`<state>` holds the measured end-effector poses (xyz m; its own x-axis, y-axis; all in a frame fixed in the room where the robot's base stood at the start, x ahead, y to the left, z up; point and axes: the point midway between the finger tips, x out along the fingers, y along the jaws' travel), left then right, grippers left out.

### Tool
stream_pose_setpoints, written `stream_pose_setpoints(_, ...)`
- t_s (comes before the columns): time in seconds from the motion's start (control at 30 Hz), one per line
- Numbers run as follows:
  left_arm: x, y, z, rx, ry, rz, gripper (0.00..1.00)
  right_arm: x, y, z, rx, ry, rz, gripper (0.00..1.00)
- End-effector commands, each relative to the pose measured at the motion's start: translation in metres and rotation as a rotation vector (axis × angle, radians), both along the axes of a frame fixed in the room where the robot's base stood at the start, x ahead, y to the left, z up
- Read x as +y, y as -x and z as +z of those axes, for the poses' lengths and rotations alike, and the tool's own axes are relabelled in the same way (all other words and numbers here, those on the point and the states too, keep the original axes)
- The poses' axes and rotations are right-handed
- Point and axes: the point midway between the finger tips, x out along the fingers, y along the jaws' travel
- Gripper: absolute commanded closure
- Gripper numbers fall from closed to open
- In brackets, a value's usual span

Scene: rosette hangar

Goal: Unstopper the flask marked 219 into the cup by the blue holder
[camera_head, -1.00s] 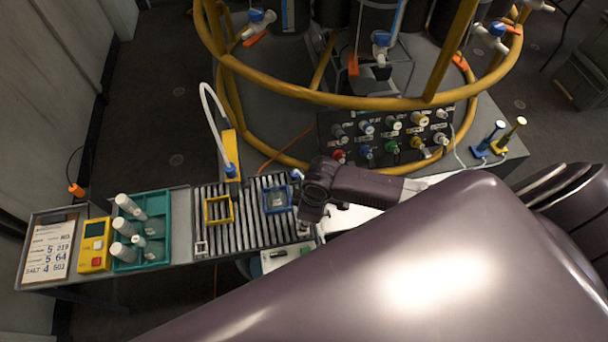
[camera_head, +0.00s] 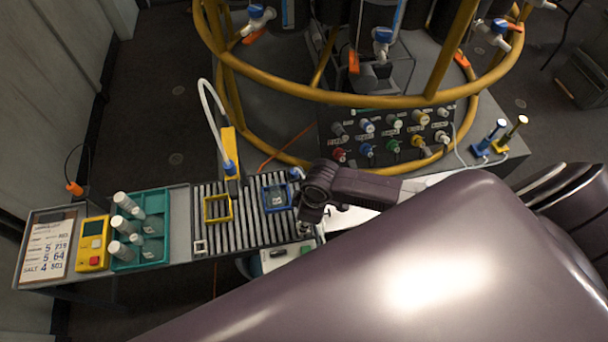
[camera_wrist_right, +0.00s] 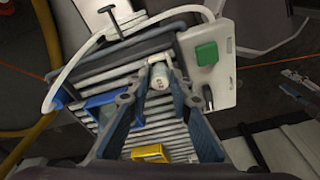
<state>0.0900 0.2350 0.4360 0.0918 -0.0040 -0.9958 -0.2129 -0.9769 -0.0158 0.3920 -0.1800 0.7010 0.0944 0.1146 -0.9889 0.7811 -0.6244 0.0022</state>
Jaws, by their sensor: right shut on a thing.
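My right gripper (camera_wrist_right: 163,78) is shut on a small white cylinder (camera_wrist_right: 160,77) with dark marks on it, too small to read. In the head view my right gripper (camera_head: 311,208) is at the right end of the slatted bench, just right of the blue holder (camera_head: 267,201), and hides what it grips. The blue holder, a square frame, has something pale inside. It also shows in the wrist view (camera_wrist_right: 91,103), left of the fingers. I cannot make out a flask marked 219 or pick out the cup for certain. My left gripper is not in view.
A yellow frame (camera_head: 207,217) stands on the slats. A teal rack (camera_head: 162,225) with several white-capped bottles, a yellow device (camera_head: 83,264) and a label card (camera_head: 35,250) are to the left. A white box with a green button (camera_wrist_right: 207,54) lies near the gripper. Yellow rails (camera_head: 330,99) stand behind.

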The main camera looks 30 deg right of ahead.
Motion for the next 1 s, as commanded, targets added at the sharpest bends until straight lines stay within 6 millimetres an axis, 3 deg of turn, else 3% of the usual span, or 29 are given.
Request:
stream_pose_setpoints(0.7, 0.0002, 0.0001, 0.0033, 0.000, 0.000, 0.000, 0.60, -0.0001, 0.0002, -0.0046, 0.000, 0.000, 0.000, 0.94)
stream_pose_setpoints(0.73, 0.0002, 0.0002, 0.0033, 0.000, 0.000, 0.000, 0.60, -0.0001, 0.0002, -0.0046, 0.000, 0.000, 0.000, 0.79)
stream_pose_setpoints(0.8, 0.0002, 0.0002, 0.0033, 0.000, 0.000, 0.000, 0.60, -0.0001, 0.0002, -0.0045, 0.000, 0.000, 0.000, 0.72)
stream_pose_setpoints(0.9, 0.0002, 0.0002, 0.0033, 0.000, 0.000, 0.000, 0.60, -0.0003, 0.0002, -0.0045, 0.000, 0.000, 0.000, 0.60)
stream_pose_setpoints(1.0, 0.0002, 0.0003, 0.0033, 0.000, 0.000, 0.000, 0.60, -0.0003, 0.0002, -0.0045, 0.000, 0.000, 0.000, 0.60)
